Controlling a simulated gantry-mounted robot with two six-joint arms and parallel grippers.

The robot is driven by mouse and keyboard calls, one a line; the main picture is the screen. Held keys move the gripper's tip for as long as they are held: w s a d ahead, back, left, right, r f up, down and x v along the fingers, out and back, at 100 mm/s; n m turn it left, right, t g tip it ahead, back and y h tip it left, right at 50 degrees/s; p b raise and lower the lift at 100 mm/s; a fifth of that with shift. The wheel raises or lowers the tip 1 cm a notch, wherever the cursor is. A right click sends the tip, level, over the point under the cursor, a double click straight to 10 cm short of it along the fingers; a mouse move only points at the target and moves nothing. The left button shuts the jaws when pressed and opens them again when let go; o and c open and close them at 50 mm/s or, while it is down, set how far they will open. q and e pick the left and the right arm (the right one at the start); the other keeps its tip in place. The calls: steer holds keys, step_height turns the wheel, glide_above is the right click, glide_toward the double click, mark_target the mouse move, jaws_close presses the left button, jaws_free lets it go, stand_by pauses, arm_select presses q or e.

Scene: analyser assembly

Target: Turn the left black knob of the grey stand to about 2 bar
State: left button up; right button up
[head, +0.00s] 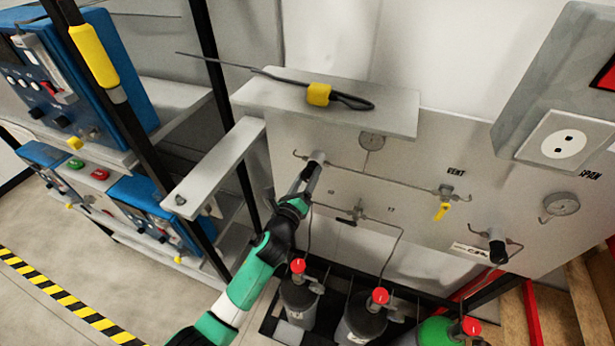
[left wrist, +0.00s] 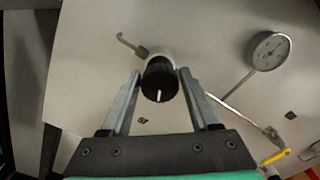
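The left black knob shows in the left wrist view (left wrist: 159,82), with a white mark pointing down on its face. In the head view it is mostly hidden by my left gripper (head: 315,165) at the left of the grey stand's panel (head: 410,165). In the left wrist view my left gripper (left wrist: 160,75) has one finger on each side of the knob, with what looks like a narrow gap on both sides. The round gauge (head: 371,140) beside it also shows in the left wrist view (left wrist: 270,50); its reading is too small to tell. My right gripper is out of view.
A second black knob (head: 498,250) and gauge (head: 560,204) are at right. A yellow valve handle (head: 441,211) lies between. Red-topped bottles (head: 299,300) stand below.

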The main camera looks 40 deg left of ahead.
arm_select(q)
steer(key=shift+o, duration=1.1)
steer(key=shift+s, duration=0.1)
steer(key=v, duration=1.1)
steer(key=shift+s, duration=0.25)
